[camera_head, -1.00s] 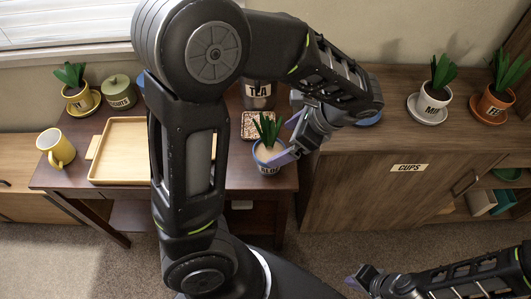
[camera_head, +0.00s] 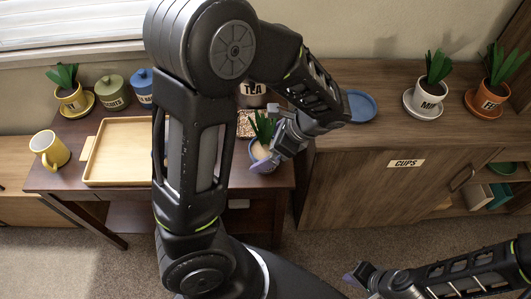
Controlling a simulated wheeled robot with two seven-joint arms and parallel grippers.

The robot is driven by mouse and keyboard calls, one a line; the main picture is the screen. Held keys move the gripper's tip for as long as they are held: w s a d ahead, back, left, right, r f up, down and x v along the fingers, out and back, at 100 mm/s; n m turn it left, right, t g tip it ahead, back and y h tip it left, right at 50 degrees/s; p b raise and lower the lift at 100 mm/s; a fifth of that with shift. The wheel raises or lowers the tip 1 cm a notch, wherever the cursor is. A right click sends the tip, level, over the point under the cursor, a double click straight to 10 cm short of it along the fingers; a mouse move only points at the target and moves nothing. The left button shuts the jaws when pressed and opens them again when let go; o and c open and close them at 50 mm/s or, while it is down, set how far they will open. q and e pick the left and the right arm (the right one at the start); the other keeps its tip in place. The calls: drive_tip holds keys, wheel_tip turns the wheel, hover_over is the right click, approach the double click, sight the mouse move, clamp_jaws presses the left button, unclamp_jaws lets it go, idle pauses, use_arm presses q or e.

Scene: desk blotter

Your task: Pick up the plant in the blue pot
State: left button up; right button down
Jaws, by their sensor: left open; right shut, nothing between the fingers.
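The plant in the blue pot (camera_head: 256,152) is near the right end of the dark table, its green leaves upright above the rim. My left gripper (camera_head: 268,160) is open at the pot's right side, with a finger in front of the pot that covers its label. I cannot tell whether the fingers touch the pot. My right gripper (camera_head: 354,279) is shut and empty, low over the floor at the bottom of the view.
A blue saucer (camera_head: 360,106) lies empty on the brown cabinet (camera_head: 340,180). White (camera_head: 428,98) and orange (camera_head: 489,98) plant pots stand further right. A wooden tray (camera_head: 115,180), yellow mug (camera_head: 49,150) and canisters occupy the table. My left arm hides part of the table.

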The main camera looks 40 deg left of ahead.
use_arm(q)
drive_tip(key=shift+s+a+f, duration=0.1)
drive_tip(key=shift+a+f, duration=0.2)
drive_tip(key=shift+f, duration=0.1)
drive_tip(key=shift+c, duration=0.4)
drive_tip(key=c, duration=1.8)
